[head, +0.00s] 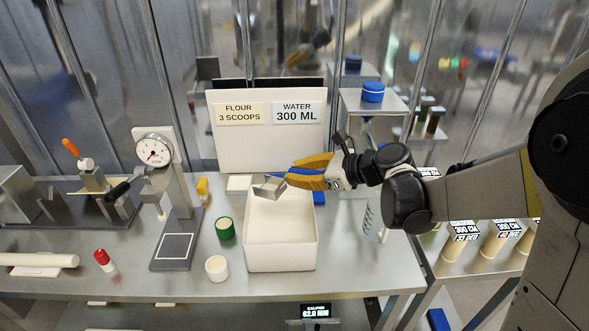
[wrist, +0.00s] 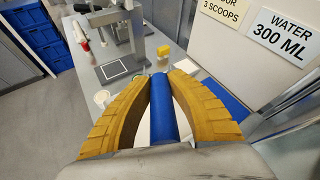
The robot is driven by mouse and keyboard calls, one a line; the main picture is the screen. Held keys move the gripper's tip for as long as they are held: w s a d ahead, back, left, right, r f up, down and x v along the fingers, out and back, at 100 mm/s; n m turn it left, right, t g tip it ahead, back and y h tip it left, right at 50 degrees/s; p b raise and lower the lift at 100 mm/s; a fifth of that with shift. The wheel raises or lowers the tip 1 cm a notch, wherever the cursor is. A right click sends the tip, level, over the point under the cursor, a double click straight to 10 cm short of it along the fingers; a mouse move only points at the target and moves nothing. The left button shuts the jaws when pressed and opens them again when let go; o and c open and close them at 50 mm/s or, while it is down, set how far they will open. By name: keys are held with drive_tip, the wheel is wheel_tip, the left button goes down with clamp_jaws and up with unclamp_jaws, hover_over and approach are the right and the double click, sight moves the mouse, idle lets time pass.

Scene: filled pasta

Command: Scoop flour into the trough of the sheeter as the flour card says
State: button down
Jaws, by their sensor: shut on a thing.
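The flour card (head: 238,113) on the white back panel reads "FLOUR 3 SCOOPS". My gripper (head: 294,179) is shut on the blue handle of a metal scoop (head: 269,188). The scoop's head is over the back part of an open white bin (head: 281,257) with pale contents, likely flour. I cannot tell whether the scoop holds flour or touches the contents. In the wrist view the blue handle (wrist: 163,115) lies between the two yellow fingers; the scoop head is hidden. A metal machine with a crank and an orange-tipped lever (head: 92,182), probably the sheeter, stands at the left; its trough is not clear.
A dial gauge stand (head: 155,152) rises between the machine and the bin. A water card (head: 297,112) reads "300 ML". The front table edge is mostly clear.

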wheel_tip(320, 180, down, 14)
drive_tip(key=b, duration=1.1)
drive_tip(key=shift+w+r, duration=0.1)
idle(0.5)
drive_tip(key=shift+r+p, duration=4.95)
drive_tip(key=shift+r, duration=1.45)
